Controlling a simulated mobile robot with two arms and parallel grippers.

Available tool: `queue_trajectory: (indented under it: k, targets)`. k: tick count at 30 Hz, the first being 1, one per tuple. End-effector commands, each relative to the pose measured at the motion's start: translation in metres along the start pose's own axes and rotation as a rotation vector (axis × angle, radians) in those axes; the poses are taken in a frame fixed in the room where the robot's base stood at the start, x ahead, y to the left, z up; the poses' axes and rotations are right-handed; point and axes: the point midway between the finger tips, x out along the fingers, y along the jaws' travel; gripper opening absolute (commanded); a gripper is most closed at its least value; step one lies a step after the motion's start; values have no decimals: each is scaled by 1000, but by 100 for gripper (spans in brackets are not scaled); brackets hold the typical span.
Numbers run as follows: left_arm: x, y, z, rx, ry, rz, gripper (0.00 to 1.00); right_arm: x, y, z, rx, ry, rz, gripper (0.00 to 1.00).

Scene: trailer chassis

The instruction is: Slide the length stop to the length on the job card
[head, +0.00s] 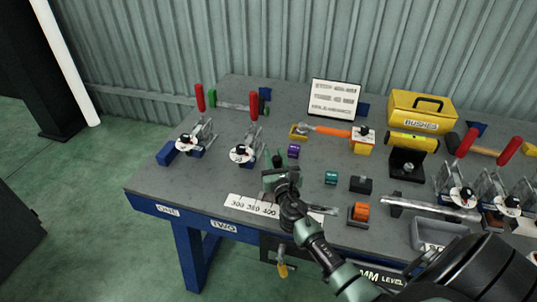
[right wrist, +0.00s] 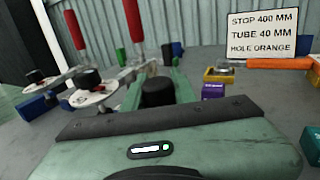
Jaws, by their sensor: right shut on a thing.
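The job card (head: 335,98) stands upright at the back of the bench; in the right wrist view it (right wrist: 261,34) reads "STOP 400 MM, TUBE 40 MM, HOLE ORANGE". My left gripper is not in view.
Two toggle clamps with red handles (head: 200,97) (head: 253,105) stand at left. A yellow "BUSHES" box (head: 422,111) and a grey tray (head: 440,233) are at right.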

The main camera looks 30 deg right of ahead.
Motion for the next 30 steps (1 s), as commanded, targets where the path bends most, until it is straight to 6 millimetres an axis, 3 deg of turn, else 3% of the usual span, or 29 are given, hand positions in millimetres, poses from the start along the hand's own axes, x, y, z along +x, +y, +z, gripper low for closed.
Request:
queue_trajectory:
  k: [1, 5, 14, 15, 17, 26, 30]
  targets:
    - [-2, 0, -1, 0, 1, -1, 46, -6, -11, -2, -9, 4, -3, 0]
    - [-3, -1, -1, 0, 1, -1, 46, -13, -25, -1, -8, 4, -1, 0]
    - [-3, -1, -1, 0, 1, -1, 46, -14, -26, -1, -3, 3, 0, 0]
    - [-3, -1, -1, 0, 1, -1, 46, -14, -26, -1, -3, 3, 0, 35]
    - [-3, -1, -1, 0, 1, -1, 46, -14, -26, -1, -3, 3, 0, 49]
    - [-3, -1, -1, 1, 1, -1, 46, -14, -26, -1, -2, 3, 0, 49]
    - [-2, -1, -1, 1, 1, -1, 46, -26, -26, -2, -3, 4, 0, 49]
